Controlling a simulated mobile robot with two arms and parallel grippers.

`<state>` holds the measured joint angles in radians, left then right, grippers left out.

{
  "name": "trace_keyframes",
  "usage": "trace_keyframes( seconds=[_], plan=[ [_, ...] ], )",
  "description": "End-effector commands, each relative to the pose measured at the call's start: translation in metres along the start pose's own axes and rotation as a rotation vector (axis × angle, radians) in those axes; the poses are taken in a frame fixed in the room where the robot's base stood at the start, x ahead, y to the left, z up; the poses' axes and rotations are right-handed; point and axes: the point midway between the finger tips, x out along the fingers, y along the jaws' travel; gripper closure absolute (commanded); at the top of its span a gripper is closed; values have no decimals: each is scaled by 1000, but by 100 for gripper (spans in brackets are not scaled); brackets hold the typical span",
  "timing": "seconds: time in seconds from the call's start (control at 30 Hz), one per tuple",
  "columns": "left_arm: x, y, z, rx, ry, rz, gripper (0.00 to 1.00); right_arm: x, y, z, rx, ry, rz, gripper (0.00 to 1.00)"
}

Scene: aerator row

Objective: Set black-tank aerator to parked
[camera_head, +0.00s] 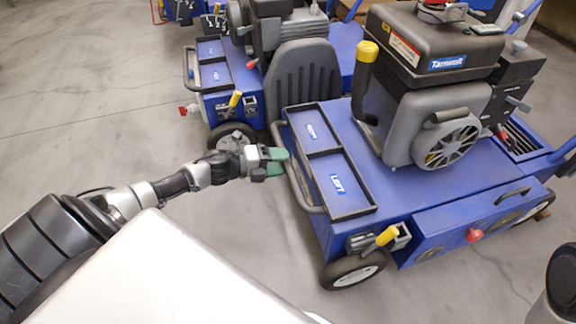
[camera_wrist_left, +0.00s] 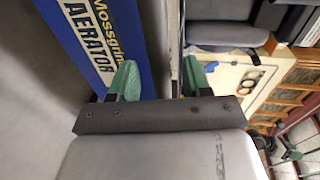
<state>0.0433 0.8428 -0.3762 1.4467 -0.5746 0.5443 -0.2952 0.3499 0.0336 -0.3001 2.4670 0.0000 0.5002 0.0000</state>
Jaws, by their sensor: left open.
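A smaller yellow-handled lever (camera_head: 387,236) sits low on the front, above the wheel, and a red knob (camera_head: 474,236) is on the front panel. My left gripper (camera_head: 277,161), with green fingers, is open and empty, just left of this aerator's grey tube rail (camera_head: 297,185). In the left wrist view its fingers (camera_wrist_left: 157,78) are apart. My right gripper is not in view.
Another machine is partly visible at the top. Black trays (camera_head: 347,213) line the nearest deck's left edge. Grey floor (camera_head: 90,100) is clear at left.

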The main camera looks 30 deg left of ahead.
Motion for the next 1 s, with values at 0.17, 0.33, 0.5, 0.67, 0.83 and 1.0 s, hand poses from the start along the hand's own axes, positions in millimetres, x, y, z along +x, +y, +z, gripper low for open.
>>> trace_keyframes(
  seconds=[0.17, 0.33, 0.5, 0.67, 0.83, 1.0],
  plan=[
    [20, 1, 0, 1, 0, -1, 52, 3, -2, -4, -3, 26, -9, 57],
    [24, 0, 0, 0, -2, 1, 52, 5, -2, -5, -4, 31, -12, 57],
    [24, 0, 0, -1, -1, 1, 52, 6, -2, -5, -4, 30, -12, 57],
    [24, 0, 0, 0, -1, 1, 73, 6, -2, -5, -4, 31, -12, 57],
    [24, 0, 0, 0, -1, 1, 99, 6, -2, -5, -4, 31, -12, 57],
    [24, 0, 0, 0, -1, 1, 100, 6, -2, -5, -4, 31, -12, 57]
  ],
)
